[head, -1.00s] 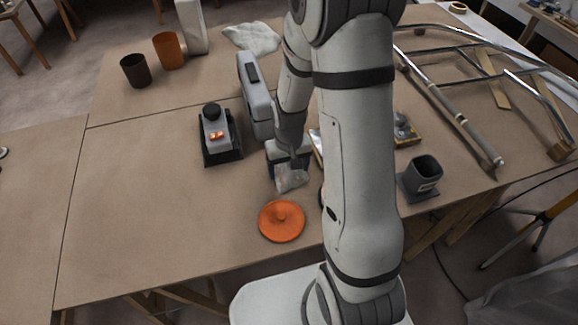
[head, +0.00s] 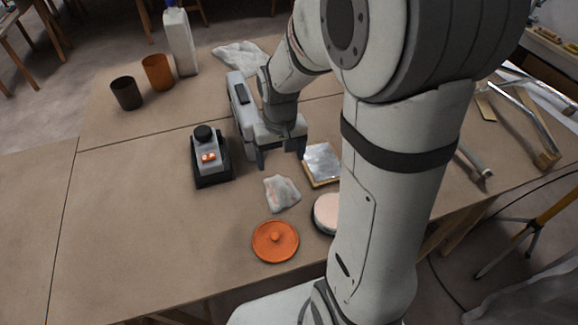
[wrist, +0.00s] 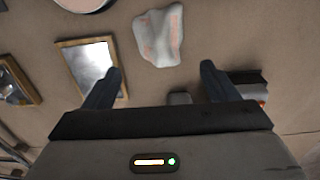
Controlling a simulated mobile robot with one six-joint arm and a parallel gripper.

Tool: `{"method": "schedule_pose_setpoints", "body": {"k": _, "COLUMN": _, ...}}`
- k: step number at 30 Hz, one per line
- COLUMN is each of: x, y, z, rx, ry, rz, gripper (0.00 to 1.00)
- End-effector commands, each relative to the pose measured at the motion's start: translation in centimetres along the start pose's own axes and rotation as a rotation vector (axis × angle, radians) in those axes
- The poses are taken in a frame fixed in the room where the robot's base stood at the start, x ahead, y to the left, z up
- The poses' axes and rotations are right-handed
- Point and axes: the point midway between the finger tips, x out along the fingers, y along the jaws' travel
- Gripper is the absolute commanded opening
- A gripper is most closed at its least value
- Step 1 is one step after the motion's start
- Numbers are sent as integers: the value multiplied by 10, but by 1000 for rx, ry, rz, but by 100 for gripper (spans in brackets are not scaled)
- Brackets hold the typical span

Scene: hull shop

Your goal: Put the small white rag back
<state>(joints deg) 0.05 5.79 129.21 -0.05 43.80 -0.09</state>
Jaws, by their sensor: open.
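The small white rag (head: 281,193) lies crumpled on the brown table, just behind the orange lid (head: 275,241). It has faint reddish stains, and it also shows in the wrist view (wrist: 159,36), beyond my fingertips. My gripper (head: 280,157) is open and empty, above the table and behind the rag, apart from it. In the wrist view my two fingers (wrist: 157,80) are spread wide with nothing between them. A larger white cloth (head: 240,56) lies at the back of the table.
A black and grey device (head: 210,158) stands left of my gripper, and a grey case (head: 243,105) stands beside my arm. A framed shiny plate (head: 322,163) and a round pale-topped tin (head: 328,212) lie to the right. Brown (head: 127,94) and orange (head: 158,73) cups stand back left. The left table is clear.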

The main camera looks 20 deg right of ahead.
Motion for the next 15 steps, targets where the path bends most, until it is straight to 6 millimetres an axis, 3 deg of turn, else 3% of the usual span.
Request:
{"method": "schedule_pose_setpoints", "body": {"k": 7, "x": -62, "y": 1, "z": 58, "rx": -1, "ry": 110, "rz": 1, "gripper": 80}}
{"method": "schedule_pose_setpoints", "body": {"k": 15, "x": -92, "y": 1, "z": 115, "rx": -2, "ry": 193, "rz": 3, "gripper": 80}}
